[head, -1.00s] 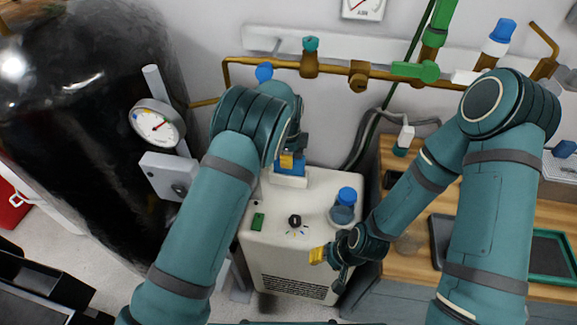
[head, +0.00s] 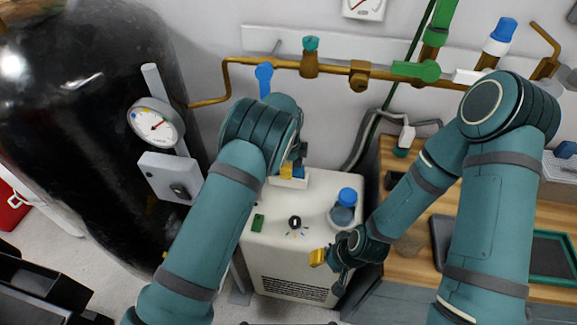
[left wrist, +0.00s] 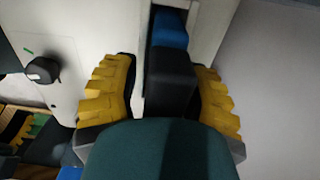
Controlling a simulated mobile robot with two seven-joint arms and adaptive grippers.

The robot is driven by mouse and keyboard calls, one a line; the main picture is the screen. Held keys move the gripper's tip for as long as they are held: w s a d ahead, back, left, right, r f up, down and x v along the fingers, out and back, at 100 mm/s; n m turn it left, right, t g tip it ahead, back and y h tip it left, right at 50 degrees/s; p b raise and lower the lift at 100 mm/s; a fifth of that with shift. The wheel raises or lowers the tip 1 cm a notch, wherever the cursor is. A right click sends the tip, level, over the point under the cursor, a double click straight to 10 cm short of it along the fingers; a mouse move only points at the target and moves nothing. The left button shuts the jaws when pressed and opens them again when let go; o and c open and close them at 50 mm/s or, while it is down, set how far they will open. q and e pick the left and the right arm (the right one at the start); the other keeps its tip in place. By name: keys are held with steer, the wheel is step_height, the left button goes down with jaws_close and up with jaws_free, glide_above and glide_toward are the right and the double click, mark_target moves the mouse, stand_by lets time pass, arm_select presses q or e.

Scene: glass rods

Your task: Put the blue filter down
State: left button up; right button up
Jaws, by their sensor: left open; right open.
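The blue filter (head: 299,172) shows as a small blue patch at the white holder (head: 291,182) on top of the cream cabinet, mostly hidden by my left gripper (head: 288,170). In the left wrist view its blue part (left wrist: 170,28) lies just beyond a black block (left wrist: 168,78) between my yellow fingertips. My left gripper (left wrist: 163,95) is open, with a finger on each side and visible gaps. I cannot tell how deep the filter sits in the holder. My right gripper (head: 328,266) is open and empty, low in front of the cabinet's right side.
A flask with a blue cap (head: 344,212) stands on the cabinet (head: 318,215), right of the holder. A black knob (head: 295,222) and a green switch (head: 258,222) are at its front. A brass pipe (head: 335,68) runs along the wall behind. A black tank (head: 80,120) stands left.

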arm_select(q)
step_height(320, 180, up, 8)
steer(key=shift+f+p, duration=0.1)
steer(key=shift+p, duration=0.75)
